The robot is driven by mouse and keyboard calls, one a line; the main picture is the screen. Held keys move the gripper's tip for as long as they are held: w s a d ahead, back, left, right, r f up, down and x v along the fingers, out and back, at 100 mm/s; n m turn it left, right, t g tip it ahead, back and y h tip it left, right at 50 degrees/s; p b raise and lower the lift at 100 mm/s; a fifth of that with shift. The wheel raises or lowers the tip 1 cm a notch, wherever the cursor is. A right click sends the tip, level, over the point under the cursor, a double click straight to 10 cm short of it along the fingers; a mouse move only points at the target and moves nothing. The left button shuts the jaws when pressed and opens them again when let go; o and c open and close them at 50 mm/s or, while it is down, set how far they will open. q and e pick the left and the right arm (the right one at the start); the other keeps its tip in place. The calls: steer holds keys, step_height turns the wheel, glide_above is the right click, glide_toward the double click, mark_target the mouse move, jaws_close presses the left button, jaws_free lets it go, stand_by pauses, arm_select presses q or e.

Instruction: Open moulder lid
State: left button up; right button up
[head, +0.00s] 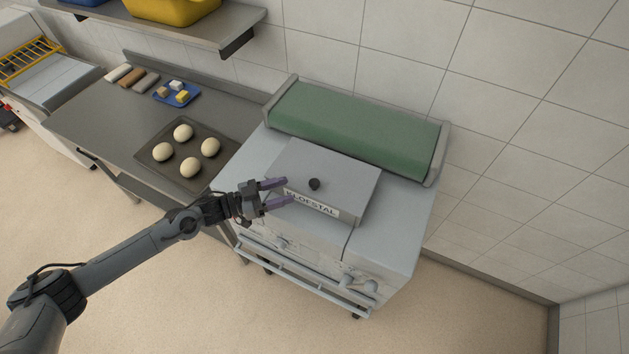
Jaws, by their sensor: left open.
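The moulder (400,243) is a light grey machine standing in the middle of the head view, with a green belt (355,128) along its back. Its flat grey lid (345,178) lies shut on top. The lid has a round black knob (314,184) and a label on its front edge reading roughly "PEDESTAL". My left gripper (286,191) is open and empty. Its two purple fingers point right at the lid's front left edge, short of the knob. I cannot tell whether they touch the lid. My right gripper is not in view.
A steel table (95,125) to the left bears a dark tray (148,178) with several dough balls, and a blue tray (190,101) with small blocks. A shelf (235,28) with a yellow tub (172,10) hangs above. A tiled wall stands behind the moulder. The floor in front is clear.

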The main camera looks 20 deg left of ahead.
mark_target(314, 182)
arm_select(q)
steer(key=p+x, duration=0.1)
steer(key=x, duration=0.7)
steer(key=shift+r+p, duration=0.1)
steer(key=shift+p, duration=0.25)
steer(key=shift+x, duration=0.85)
steer(key=shift+d, duration=0.1)
steer(key=shift+c, duration=0.2)
jaws_close()
